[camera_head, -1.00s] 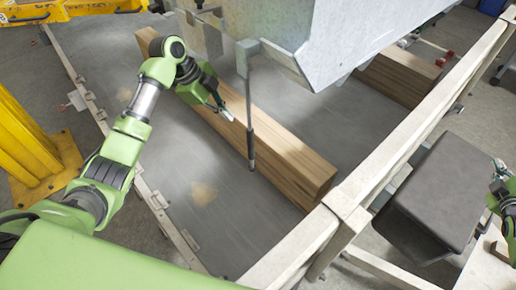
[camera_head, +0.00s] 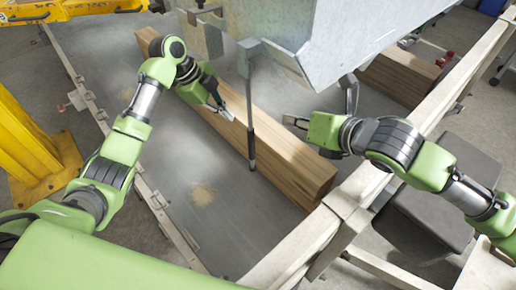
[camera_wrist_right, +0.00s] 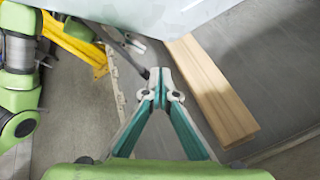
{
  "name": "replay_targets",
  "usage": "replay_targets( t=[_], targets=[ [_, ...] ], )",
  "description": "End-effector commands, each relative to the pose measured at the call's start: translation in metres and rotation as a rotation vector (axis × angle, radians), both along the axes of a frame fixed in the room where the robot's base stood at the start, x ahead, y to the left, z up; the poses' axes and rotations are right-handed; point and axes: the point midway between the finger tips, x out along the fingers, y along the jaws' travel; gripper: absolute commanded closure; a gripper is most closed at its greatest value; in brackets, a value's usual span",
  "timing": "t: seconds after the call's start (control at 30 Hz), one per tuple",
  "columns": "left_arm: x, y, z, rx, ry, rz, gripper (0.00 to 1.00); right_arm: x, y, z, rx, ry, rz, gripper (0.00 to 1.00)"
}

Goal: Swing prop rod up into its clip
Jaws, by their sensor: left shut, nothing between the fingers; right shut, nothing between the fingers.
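The prop rod (camera_head: 251,110) is a thin dark rod with a thicker lower sleeve. It hangs nearly upright from a bracket under the grey metal body, its lower end free in front of the timber beam. My left gripper (camera_head: 230,115) is shut and empty just left of the rod, apparently apart from it. My right gripper (camera_head: 288,119) is shut and empty to the right of the rod, with a gap between. In the right wrist view, its fingertips (camera_wrist_right: 162,76) meet close to a dark rod end (camera_wrist_right: 143,71); contact cannot be told. I cannot make out the clip.
The grey metal body (camera_head: 350,40) overhangs the work area. A long timber beam (camera_head: 290,160) lies behind the rod on the grey floor panel (camera_head: 220,225). A pale frame rail (camera_head: 300,245) runs below my right arm. A dark box (camera_head: 425,225) stands at the right.

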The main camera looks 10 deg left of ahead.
Motion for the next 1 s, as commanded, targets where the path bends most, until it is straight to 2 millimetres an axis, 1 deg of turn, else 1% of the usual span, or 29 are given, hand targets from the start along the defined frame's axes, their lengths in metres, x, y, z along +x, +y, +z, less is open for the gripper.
replay_targets(
  t=[0.03, 0.1, 0.2, 0.3, 0.4, 0.5, 0.63, 1.0],
  targets=[
    [0.000, 0.000, 0.000, 0.000, 0.000, 0.000, 1.00, -0.019, 0.009, -0.005, -0.073, -0.023, 0.062, 1.00],
    [0.000, 0.000, 0.000, 0.000, 0.000, 0.000, 1.00, -0.041, 0.015, -0.017, -0.175, -0.052, 0.131, 1.00],
    [0.000, 0.000, 0.000, 0.000, 0.000, 0.000, 1.00, -0.062, 0.015, -0.032, -0.301, -0.086, 0.197, 1.00],
    [0.000, 0.000, 0.000, 0.000, 0.000, 0.000, 1.00, -0.075, 0.011, -0.042, -0.395, -0.113, 0.238, 1.00],
    [0.000, 0.000, 0.000, 0.000, 0.000, 0.000, 1.00, -0.081, 0.007, -0.049, -0.451, -0.130, 0.259, 1.00],
    [0.000, 0.000, 0.000, 0.000, 0.000, 0.000, 1.00, -0.083, 0.006, -0.053, -0.478, -0.137, 0.268, 1.00],
    [0.000, 0.000, 0.000, 0.000, 0.000, 0.000, 1.00, -0.077, 0.012, -0.064, -0.483, -0.135, 0.271, 1.00],
    [0.000, 0.000, 0.000, 0.000, 0.000, 0.000, 1.00, -0.042, 0.047, -0.115, -0.480, -0.134, 0.268, 1.00]
  ],
)
